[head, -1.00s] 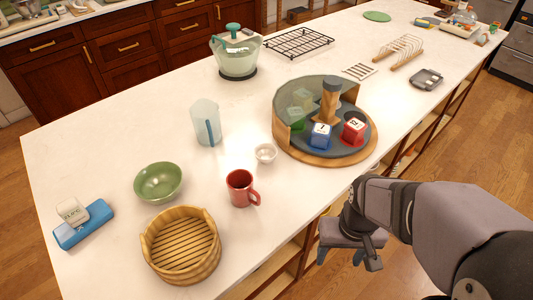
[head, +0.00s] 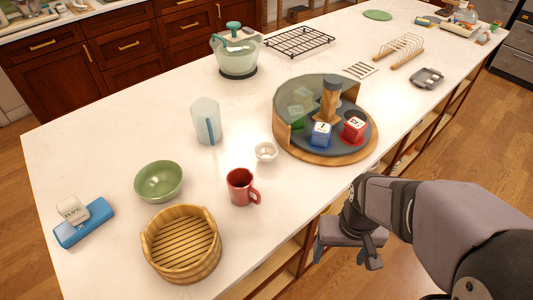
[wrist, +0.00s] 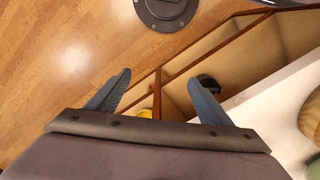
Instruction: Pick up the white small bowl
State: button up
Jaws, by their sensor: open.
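The white small bowl (head: 265,152) stands upright on the white counter, between the red mug and the round wooden turntable. My gripper (head: 347,258) is off the counter's front edge, to the lower right of the bowl and apart from it. In the wrist view my gripper (wrist: 158,95) has its two blue-grey fingers spread wide with nothing between them. The wrist view shows the floor and the counter's open shelves; the white small bowl does not show there.
Close around the bowl are the red mug (head: 240,186), the turntable (head: 352,157) with canisters and a curved clear screen, and the clear pitcher (head: 206,121). A green bowl (head: 158,181) and a wooden basket (head: 159,263) stand further left. The counter's front edge (head: 290,231) lies between gripper and bowl.

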jog(key=n+t+y+b, duration=0.1)
jog(key=n+t+y, duration=0.15)
jog(key=t, duration=0.65)
send_near(271, 159)
jog(key=shift+n, duration=0.45)
jog(key=d+f, duration=0.3)
jog(key=f, duration=0.1)
jog(key=d+f, duration=0.2)
jog(key=shift+s+d+f, duration=0.1)
jog(key=shift+s+d, duration=0.25)
jog(key=shift+s, duration=0.05)
jog(key=w+a, duration=0.1)
jog(key=a, duration=0.1)
jog(key=w+a+r+t+y+b, duration=0.1)
jog(key=a, duration=0.1)
jog(key=w+a+n+t+y, duration=0.1)
jog(key=a, duration=0.1)
jog(key=shift+w+r+b, duration=0.3)
jog(key=shift+w+b, duration=0.05)
jog(key=shift+w, duration=0.05)
jog(key=shift+w+a+r+t, duration=0.2)
jog(key=shift+a+r+t, duration=0.1)
jog(key=shift+a+t, duration=0.15)
jog(key=shift+y, duration=0.25)
jog(key=shift+w, duration=0.1)
jog(key=shift+x, duration=0.95)
